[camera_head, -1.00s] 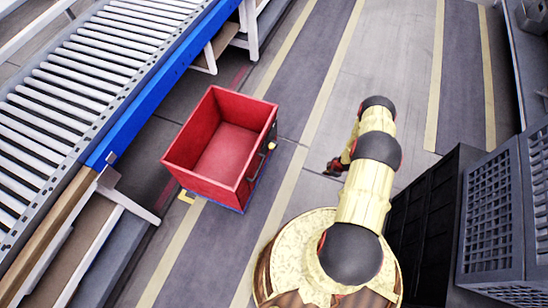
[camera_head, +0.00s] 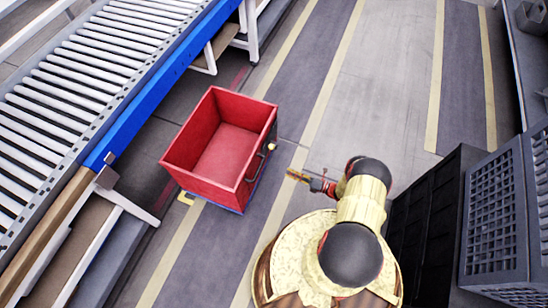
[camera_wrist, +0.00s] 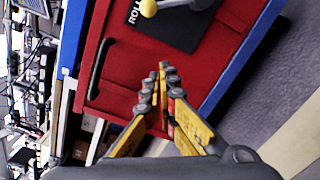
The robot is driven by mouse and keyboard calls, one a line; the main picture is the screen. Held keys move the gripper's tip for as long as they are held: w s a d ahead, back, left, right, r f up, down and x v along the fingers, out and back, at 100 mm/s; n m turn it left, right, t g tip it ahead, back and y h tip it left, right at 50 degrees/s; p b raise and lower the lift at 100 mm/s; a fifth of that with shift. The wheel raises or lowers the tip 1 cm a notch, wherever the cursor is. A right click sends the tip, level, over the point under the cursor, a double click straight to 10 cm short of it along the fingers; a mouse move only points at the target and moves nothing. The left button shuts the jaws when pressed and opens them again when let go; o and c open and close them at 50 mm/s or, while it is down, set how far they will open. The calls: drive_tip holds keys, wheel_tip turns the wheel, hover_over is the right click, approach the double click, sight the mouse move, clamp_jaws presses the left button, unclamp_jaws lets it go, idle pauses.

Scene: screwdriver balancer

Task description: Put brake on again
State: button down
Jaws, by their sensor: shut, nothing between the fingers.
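A red open box on a blue base, a cart (camera_head: 212,187), stands on the floor left of my gripper (camera_head: 289,173). On its side facing me is a lever with a yellow ball knob (camera_head: 271,146). In the wrist view the knob (camera_wrist: 148,8) and its grey lever are at the top edge, partly cut off, over a black plate (camera_wrist: 170,30) with partly hidden lettering. A black handle (camera_wrist: 99,69) is left of the plate. My gripper (camera_wrist: 162,68) is shut and empty, pointing at the red side below the plate. The remaining gap is unclear.
A roller conveyor (camera_head: 70,95) with a blue rail runs along the left. Grey and black crates (camera_head: 497,190) stand close on my right. The floor (camera_head: 385,75) beyond my arm is clear. The cart looks empty.

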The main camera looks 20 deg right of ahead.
sight(272, 146)
drive_tip(key=shift+r+n, duration=0.6)
drive_tip(key=shift+w, duration=0.1)
drive_tip(key=w+a+r+b, duration=0.2)
drive_tip(key=w+a, duration=0.3)
drive_tip(key=w, duration=0.5)
drive_tip(key=shift+r+b, duration=0.25)
drive_tip(key=shift+b, duration=0.3)
drive_tip(key=shift+d, duration=0.1)
